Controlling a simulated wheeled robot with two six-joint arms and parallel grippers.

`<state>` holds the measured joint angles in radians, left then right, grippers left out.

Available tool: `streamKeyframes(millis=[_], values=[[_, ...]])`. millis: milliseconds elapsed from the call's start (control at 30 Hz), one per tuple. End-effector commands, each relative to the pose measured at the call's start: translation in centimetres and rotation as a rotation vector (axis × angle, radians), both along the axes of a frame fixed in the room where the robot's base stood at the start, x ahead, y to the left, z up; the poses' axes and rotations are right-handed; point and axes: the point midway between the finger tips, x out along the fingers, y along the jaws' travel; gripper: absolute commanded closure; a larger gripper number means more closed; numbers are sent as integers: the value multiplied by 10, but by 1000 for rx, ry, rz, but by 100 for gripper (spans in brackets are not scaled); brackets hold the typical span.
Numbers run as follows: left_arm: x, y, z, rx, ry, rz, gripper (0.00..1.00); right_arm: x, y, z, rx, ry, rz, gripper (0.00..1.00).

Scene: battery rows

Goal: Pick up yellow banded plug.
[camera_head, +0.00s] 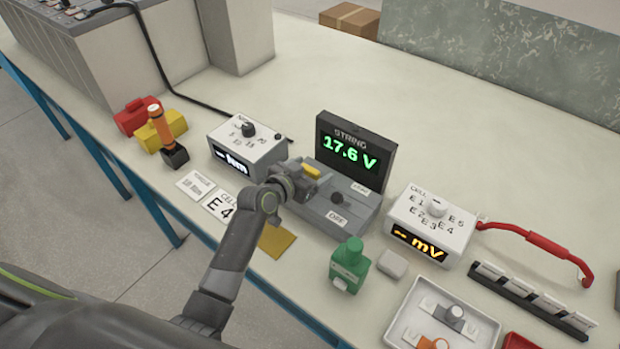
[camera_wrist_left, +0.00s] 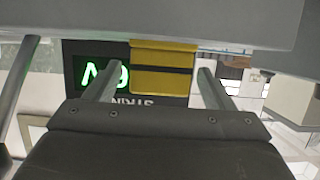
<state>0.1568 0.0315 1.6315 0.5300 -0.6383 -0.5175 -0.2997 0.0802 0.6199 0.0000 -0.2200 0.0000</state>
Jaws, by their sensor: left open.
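The yellow banded plug (camera_wrist_left: 163,82) shows in the left wrist view as a yellow block with dark bands, between my two finger lines. In the head view its yellow top (camera_head: 312,171) shows at the left side of the grey STRING unit (camera_head: 350,212), whose screen reads 17.6 V. My left gripper (camera_head: 298,185) is right at the plug, at its near left side in the head view. It is open; in the left wrist view its fingers (camera_wrist_left: 160,84) stand apart on either side of the plug. Whether they touch it I cannot tell. My right gripper is not in view.
A white knob meter (camera_head: 245,152) stands left of the STRING unit and a mV meter (camera_head: 433,222) stands right. Free table lies behind the units.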

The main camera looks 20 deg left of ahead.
Motion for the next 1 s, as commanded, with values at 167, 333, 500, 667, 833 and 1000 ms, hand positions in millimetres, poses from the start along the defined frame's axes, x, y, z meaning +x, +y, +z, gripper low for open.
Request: streamKeyframes(millis=[167, 333, 500, 667, 833, 1000], values=[[0, 0, 0, 0, 0, 0, 24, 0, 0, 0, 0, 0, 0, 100], [0, 0, 0, 0, 0, 0, 41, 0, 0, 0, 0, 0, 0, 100], [0, 0, 0, 0, 0, 0, 63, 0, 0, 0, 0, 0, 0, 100], [0, 0, 0, 0, -1, 0, 74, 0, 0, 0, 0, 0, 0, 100], [0, 0, 2, 0, -2, 0, 74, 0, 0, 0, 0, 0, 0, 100], [1, 0, 22, 1, -7, -1, 74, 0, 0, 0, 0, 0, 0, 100]])
